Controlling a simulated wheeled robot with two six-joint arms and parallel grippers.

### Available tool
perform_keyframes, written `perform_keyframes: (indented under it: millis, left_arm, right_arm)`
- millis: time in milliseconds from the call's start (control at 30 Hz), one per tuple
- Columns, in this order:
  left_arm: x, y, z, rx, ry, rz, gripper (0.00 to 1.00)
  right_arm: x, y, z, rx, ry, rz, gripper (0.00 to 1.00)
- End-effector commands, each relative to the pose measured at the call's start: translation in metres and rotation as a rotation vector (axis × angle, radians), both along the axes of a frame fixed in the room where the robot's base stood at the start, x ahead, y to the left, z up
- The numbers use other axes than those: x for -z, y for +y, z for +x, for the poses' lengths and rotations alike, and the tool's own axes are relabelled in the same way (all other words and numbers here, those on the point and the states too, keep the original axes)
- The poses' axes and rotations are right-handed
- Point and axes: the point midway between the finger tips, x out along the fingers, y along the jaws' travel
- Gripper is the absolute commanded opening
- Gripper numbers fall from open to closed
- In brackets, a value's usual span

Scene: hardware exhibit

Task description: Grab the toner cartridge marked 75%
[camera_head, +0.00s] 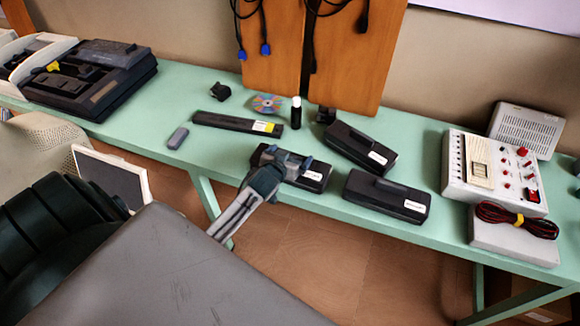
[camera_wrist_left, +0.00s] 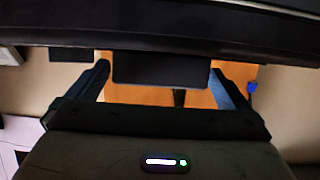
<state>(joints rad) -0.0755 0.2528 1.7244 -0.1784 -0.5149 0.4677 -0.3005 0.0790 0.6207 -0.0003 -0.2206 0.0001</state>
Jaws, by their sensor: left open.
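Three black toner cartridges with small white labels lie on the green table; the label text is too small to read. The left cartridge (camera_head: 317,174) is partly hidden by my left gripper (camera_head: 287,160). The back cartridge (camera_head: 358,145) lies to the right of it, and the front right cartridge (camera_head: 386,194) is nearer the table's front edge. My left gripper is open, its fingers at the left cartridge. In the left wrist view, a dark body (camera_wrist_left: 160,33) spans the top, just beyond the open fingers (camera_wrist_left: 160,70); contact cannot be told. My right gripper is not in view.
A long black box with a yellow label (camera_head: 238,123), a disc (camera_head: 267,103) and a small black-and-white bottle (camera_head: 296,112) stand behind. A white control panel (camera_head: 480,185) and coiled cables (camera_head: 515,220) are at right.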

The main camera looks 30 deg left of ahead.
Motion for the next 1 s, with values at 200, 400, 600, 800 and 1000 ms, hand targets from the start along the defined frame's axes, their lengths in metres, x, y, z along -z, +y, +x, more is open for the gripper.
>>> perform_keyframes:
  millis: [200, 400, 600, 800, 1000]
  left_arm:
    - [0.0, 0.0, 0.0, 0.0, 0.0, 0.0, 0.67]
    - [0.0, 0.0, 0.0, 0.0, 0.001, -0.001, 0.27]
    - [-0.002, 0.0, 0.001, 0.001, -0.004, 0.0, 0.11]
    - [-0.003, 0.0, 0.001, 0.001, -0.004, -0.001, 0.11]
    - [-0.014, 0.0, 0.001, 0.001, -0.006, 0.0, 0.11]
  right_arm:
    - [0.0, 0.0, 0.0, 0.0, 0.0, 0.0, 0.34]
    - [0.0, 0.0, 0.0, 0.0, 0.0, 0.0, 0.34]
    - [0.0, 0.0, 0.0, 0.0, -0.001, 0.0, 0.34]
    - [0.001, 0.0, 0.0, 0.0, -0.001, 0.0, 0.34]
    - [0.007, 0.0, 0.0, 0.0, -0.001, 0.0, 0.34]
